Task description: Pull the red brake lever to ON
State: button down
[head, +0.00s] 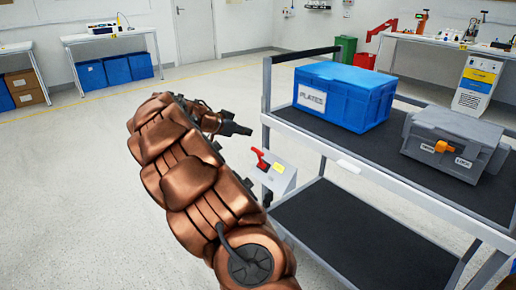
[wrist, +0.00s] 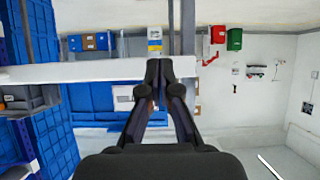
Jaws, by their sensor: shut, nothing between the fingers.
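The red brake lever (head: 260,159) sits on a light grey slanted box with a yellow label (head: 283,174) at the near left end of the cart. The lever points up and to the left in the head view. My gripper (head: 248,131) is above and slightly left of the lever, apart from it in the picture. In the wrist view my gripper (wrist: 167,66) has its fingers together with nothing held. I cannot make out the lever in the wrist view. Any ON marking is too small to read.
The grey cart (head: 405,188) carries a blue PLATES crate (head: 345,98) and a grey case (head: 455,142) with an orange knob. Its upright post (head: 266,95) stands close to my gripper. The floor left of my arm is clear. Benches stand further back.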

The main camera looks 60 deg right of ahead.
jog(key=b, duration=0.2)
send_over(260, 159)
jog(key=f, duration=0.6)
jog(key=shift+w+d+f, duration=0.2)
jog(key=shift+d+f, duration=0.1)
jog(key=shift+d, duration=0.05)
jog(key=shift+w+a+f, duration=0.1)
jog(key=shift+a+f, duration=0.4)
jog(key=shift+a, duration=0.1)
